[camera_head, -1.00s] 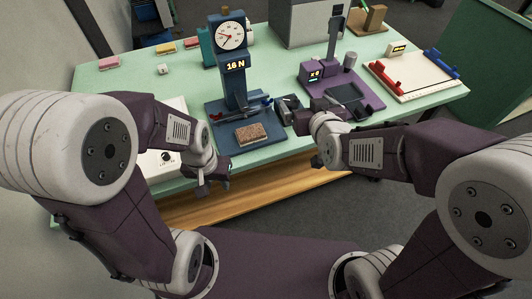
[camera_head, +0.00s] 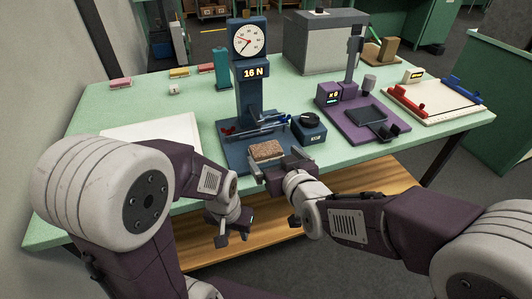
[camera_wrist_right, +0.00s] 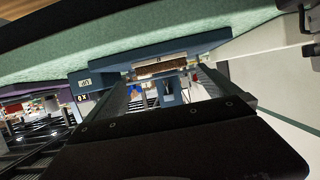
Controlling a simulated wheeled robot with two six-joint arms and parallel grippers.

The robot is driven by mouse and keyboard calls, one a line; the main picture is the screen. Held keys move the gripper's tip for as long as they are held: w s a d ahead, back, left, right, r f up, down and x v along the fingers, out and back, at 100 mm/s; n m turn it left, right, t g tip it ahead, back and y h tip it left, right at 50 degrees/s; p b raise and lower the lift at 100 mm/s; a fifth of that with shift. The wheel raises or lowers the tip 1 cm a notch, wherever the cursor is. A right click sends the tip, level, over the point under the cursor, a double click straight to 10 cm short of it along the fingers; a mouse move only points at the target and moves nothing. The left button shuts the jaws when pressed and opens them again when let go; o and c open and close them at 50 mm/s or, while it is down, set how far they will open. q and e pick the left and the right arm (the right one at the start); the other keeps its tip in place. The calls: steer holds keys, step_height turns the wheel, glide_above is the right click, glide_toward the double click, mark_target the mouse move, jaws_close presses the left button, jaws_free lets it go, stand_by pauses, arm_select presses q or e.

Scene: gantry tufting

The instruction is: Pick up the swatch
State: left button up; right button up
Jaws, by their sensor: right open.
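The swatch (camera_head: 266,151) is a small brown speckled piece. It lies on the blue base of the gauge stand (camera_head: 250,95), near the front edge of the table. My right gripper (camera_head: 276,168) is open and empty, just in front of the swatch. In the right wrist view the swatch (camera_wrist_right: 160,67) shows edge-on beyond and between the spread fingers; I cannot tell whether they touch it. My left gripper (camera_head: 232,232) hangs in front of the table edge, lower than the tabletop, with its fingers apart and nothing between them.
The stand's dial column rises behind the swatch, with a blue lever (camera_head: 262,127) between. A black round knob on a blue box (camera_head: 310,128) stands close right. A purple scale (camera_head: 370,125) and a white board (camera_head: 440,100) lie further right. A pale sheet (camera_head: 150,135) lies left.

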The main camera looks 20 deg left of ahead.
mark_target(267, 152)
steer(key=x, duration=0.5)
steer(key=shift+s+a+f+b, duration=0.1)
steer(key=shift+a+f+b, duration=0.1)
steer(key=shift+b, duration=0.2)
steer(key=shift+r, duration=0.1)
steer(key=shift+s+d, duration=0.1)
steer(key=c, duration=1.3)
steer(key=shift+o, duration=0.2)
steer(key=r+p, duration=0.1)
steer(key=r, duration=0.3)
steer(key=shift+d+r+p, duration=0.2)
steer(key=shift+r+p, duration=0.15)
steer(key=shift+r, duration=0.05)
steer(key=d+r+p, duration=0.3)
steer(key=d+r, duration=0.3)
steer(key=d, duration=0.5)
steer(key=shift+w+d, duration=0.15)
steer(key=shift+w, duration=0.1)
